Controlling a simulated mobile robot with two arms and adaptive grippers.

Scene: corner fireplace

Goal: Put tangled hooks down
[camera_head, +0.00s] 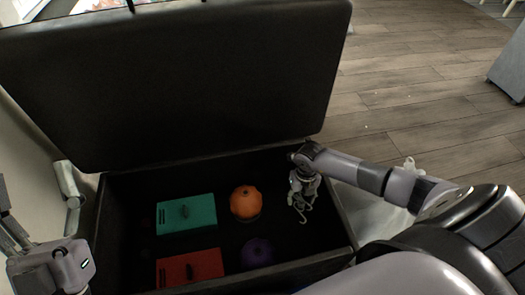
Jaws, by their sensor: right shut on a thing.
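Tangled hooks (300,207), a small pale metal cluster, hang from my right gripper (303,188). That gripper is shut on them, inside the right end of an open dark chest (343,222). I cannot tell whether the hooks touch the chest floor.
The chest also holds a green box (186,213), a red box (190,268), an orange pumpkin-like object (246,201) and a dark purple one (257,252). Its raised lid (180,85) stands behind. Wooden floor (410,90) is clear at right.

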